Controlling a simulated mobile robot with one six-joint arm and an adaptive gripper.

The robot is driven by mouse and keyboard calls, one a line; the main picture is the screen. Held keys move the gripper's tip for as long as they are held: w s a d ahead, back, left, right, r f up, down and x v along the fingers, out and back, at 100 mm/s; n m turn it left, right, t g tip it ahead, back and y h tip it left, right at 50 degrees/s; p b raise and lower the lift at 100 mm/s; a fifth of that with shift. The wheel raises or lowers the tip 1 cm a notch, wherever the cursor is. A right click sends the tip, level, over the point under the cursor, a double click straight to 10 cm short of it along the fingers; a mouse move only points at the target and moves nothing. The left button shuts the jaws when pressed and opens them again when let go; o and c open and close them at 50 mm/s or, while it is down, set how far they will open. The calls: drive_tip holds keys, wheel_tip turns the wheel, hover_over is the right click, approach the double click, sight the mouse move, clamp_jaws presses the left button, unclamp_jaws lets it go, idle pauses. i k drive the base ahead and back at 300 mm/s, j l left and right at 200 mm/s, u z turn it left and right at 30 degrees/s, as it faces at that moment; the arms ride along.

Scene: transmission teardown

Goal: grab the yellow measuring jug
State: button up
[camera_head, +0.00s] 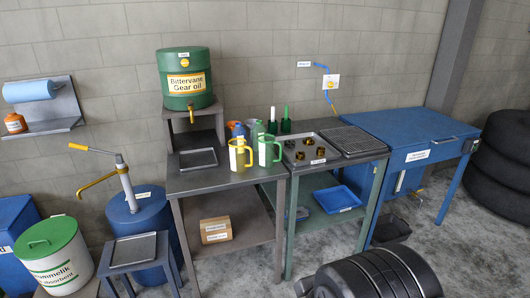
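The yellow measuring jug (238,156) stands upright near the front edge of the grey workbench, left of the green measuring jug (266,152). It has a pale body with a yellow handle and yellow trim. The two jugs are close together; I cannot tell whether they touch. My gripper is not in view.
Orange and blue items stand behind the jugs, partly hidden. Left of them are a metal tray (198,163) and a raised green gear oil drum (185,79). A tray of brass-coloured parts (306,135) lies right. A large black ribbed object (370,277) fills the bottom foreground.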

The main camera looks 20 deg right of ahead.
sight(237, 147)
drive_tip(key=i+u, duration=0.1)
drive_tip(key=i, duration=0.45)
drive_tip(key=i+u, duration=0.15)
drive_tip(key=i, duration=0.4)
drive_tip(key=i+l+u, duration=0.1)
drive_tip(key=i, duration=0.45)
drive_tip(key=i+l+u, duration=0.1)
drive_tip(key=i, duration=0.45)
